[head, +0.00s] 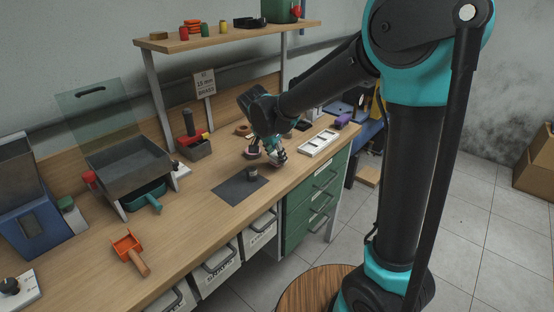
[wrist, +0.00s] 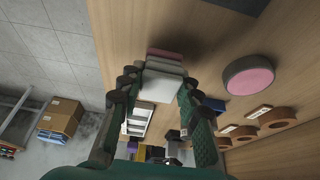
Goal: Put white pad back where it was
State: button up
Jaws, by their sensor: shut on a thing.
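My gripper (wrist: 158,84) is shut on the white pad (wrist: 160,87), which sits between its two fingers in the wrist view. Just beyond the pad are light and pink layers (wrist: 165,54); I cannot tell whether they touch it or are part of a stack. In the head view my gripper (head: 267,156) is low over the workbench, right of and behind a dark mat (head: 232,191). The pad is small and partly hidden by the fingers there. A round dark piece with a pink top (wrist: 249,76) lies beside the gripper in the wrist view.
A small dark cylinder (head: 252,175) stands on the mat. A white tray (head: 319,143) and a purple block (head: 342,121) are to the right. Several brown holders (wrist: 272,118) with labels line the bench. A grey bin (head: 127,160) and orange scoop (head: 128,246) are left. The bench front edge is close.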

jog(key=shift+f, duration=0.6)
jog(key=shift+f, duration=0.4)
jog(key=shift+s+f, duration=0.15)
jog(key=shift+f, duration=0.05)
jog(key=o, duration=1.2)
jog(key=shift+f, duration=0.1)
